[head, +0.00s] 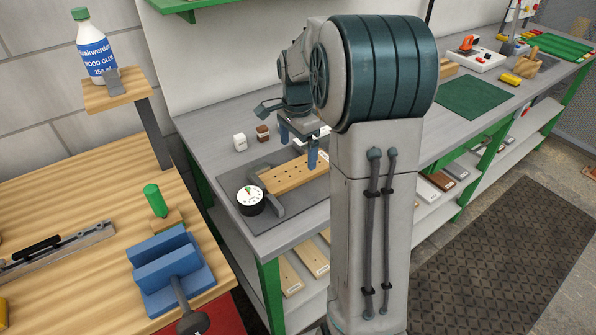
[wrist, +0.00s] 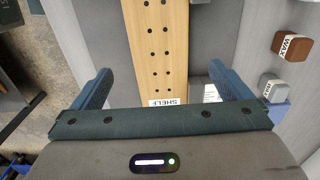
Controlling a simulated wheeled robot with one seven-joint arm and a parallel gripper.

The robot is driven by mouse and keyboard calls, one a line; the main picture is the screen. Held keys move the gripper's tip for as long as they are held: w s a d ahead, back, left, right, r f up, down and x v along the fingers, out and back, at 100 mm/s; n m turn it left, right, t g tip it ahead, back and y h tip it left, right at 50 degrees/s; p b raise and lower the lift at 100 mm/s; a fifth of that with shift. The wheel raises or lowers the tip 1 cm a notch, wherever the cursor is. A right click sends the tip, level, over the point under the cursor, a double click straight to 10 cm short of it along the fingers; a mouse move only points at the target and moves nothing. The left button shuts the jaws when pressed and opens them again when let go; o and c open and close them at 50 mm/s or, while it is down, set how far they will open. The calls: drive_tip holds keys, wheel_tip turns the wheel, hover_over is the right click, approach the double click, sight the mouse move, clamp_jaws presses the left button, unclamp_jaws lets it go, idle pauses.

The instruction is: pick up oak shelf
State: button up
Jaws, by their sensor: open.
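The oak shelf (head: 284,179) is a light wooden board with rows of dark holes, lying on a grey mat on the grey workbench. In the wrist view the board (wrist: 162,50) runs up the picture, with a white label reading SHELF at its near end. My gripper (head: 298,147) is open and empty over the far-right part of the board. In the wrist view its blue fingers (wrist: 161,82) stand on either side of the board, with gaps between. I cannot tell how far the fingertips are above the mat. My arm hides the board's right end in the head view.
A round dial gauge (head: 250,200) stands at the board's left end beside a grey part. A white block (head: 240,142) and a brown wax block (head: 262,134) stand behind. Several boards (head: 312,258) lie on the level below. The mat's front (head: 290,219) is clear.

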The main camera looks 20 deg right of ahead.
sight(298, 169)
drive_tip(key=shift+f+p, duration=0.3)
drive_tip(key=shift+f, duration=2.75)
drive_tip(key=c, duration=1.3)
drive_tip(key=shift+o, duration=0.2)
drive_tip(key=shift+r, duration=0.45)
drive_tip(key=r, duration=0.3)
drive_tip(key=shift+d+r, duration=0.25)
drive_tip(key=shift+r, duration=0.05)
drive_tip(key=d+r, duration=0.6)
drive_tip(key=d, duration=0.5)
drive_tip(key=shift+d+r+b, duration=0.15)
drive_tip(key=shift+r+b, duration=0.15)
drive_tip(key=shift+b, duration=0.15)
